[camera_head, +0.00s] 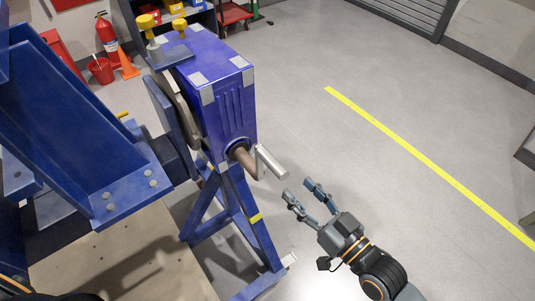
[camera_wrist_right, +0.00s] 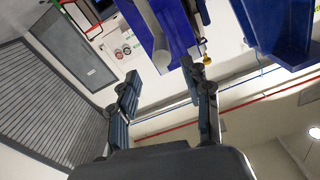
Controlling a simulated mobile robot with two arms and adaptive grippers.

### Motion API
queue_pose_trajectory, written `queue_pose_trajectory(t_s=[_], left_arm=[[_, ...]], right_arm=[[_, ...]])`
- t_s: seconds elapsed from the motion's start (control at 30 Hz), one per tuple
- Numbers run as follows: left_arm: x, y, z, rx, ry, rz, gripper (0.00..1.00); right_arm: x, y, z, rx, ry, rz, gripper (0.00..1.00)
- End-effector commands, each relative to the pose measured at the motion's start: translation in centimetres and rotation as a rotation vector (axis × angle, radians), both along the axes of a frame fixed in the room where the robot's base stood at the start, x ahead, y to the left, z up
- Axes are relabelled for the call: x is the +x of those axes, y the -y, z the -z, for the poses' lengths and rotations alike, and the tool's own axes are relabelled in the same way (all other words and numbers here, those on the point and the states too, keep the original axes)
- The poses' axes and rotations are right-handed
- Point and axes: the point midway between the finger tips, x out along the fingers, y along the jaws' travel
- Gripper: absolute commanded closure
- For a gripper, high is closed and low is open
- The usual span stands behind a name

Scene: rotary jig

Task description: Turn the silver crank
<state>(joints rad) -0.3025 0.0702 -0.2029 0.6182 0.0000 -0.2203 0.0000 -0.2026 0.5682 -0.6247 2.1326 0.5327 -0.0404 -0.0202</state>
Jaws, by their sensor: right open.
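The silver crank (camera_head: 269,163) sticks out from the lower right side of a blue gearbox housing (camera_head: 231,112) in the head view. Its handle is a grey cylinder on a short arm, joined to a brownish shaft (camera_head: 243,159). My right gripper (camera_head: 304,191) is open and empty, just below and to the right of the handle, with a gap between them. In the right wrist view, a grey bar that looks like the crank (camera_wrist_right: 147,22) shows above and between the open fingers (camera_wrist_right: 166,95). My left gripper is not in view.
A blue stand (camera_head: 233,213) carries the housing. A large blue jig frame (camera_head: 75,130) fills the left. A fire extinguisher (camera_head: 107,36), red bucket (camera_head: 101,70) and orange cone (camera_head: 126,63) stand at the back left. The floor right of the crank is clear, with a yellow line (camera_head: 430,166).

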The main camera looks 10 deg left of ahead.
Motion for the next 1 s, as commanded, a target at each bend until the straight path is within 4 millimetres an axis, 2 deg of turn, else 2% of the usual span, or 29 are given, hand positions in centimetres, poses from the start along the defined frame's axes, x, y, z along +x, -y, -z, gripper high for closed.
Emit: queue_pose_trajectory(t_s=[0.13, 0.4, 0.6, 0.8, 1.0], left_arm=[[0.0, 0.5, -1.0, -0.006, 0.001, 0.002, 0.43], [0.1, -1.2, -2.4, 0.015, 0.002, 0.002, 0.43], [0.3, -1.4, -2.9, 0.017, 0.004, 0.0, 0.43], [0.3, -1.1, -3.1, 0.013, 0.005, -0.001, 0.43], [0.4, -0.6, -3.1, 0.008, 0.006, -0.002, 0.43]], right_arm=[[2.0, -1.9, -0.4, 0.003, 0.002, 0.002, 0.52], [6.1, -6.0, -0.4, 0.001, 0.001, 0.001, 0.52], [8.2, -8.2, -0.2, -0.001, 0.001, 0.001, 0.52], [9.0, -9.1, -0.1, -0.002, 0.001, 0.001, 0.52], [9.1, -9.1, 0.0, -0.002, 0.0, 0.001, 0.52]])
